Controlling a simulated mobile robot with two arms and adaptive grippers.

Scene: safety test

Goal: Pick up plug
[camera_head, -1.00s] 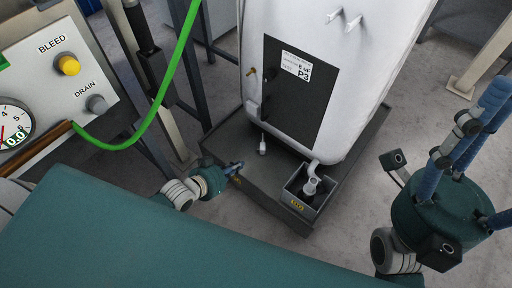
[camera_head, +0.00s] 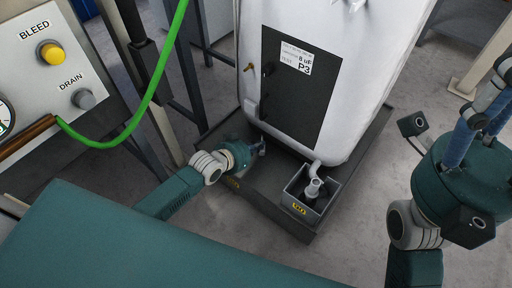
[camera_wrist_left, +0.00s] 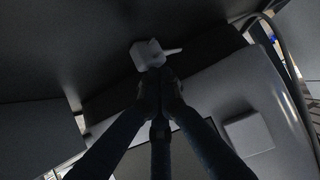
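A small pale plug with a thin pointed stem shows in the left wrist view (camera_wrist_left: 146,55), right at the tips of my left gripper's dark fingers (camera_wrist_left: 160,82). The fingertips overlap its near edge in the picture; whether they grip it is not clear. In the head view, my left gripper (camera_head: 259,148) reaches over the dark tray at the foot of the white tank, and the plug is mostly hidden behind its fingers. My right gripper (camera_head: 467,165) is at the right, away from the plug, with its blue fingers pointing up and partly cut off by the frame.
The white tank (camera_head: 385,55) with a dark panel (camera_head: 297,100) stands in the dark tray (camera_head: 245,203). A small open box (camera_head: 317,207) with a pipe fitting is at the tray's front corner. A control panel (camera_head: 70,85) and green hose (camera_head: 163,80) are at left.

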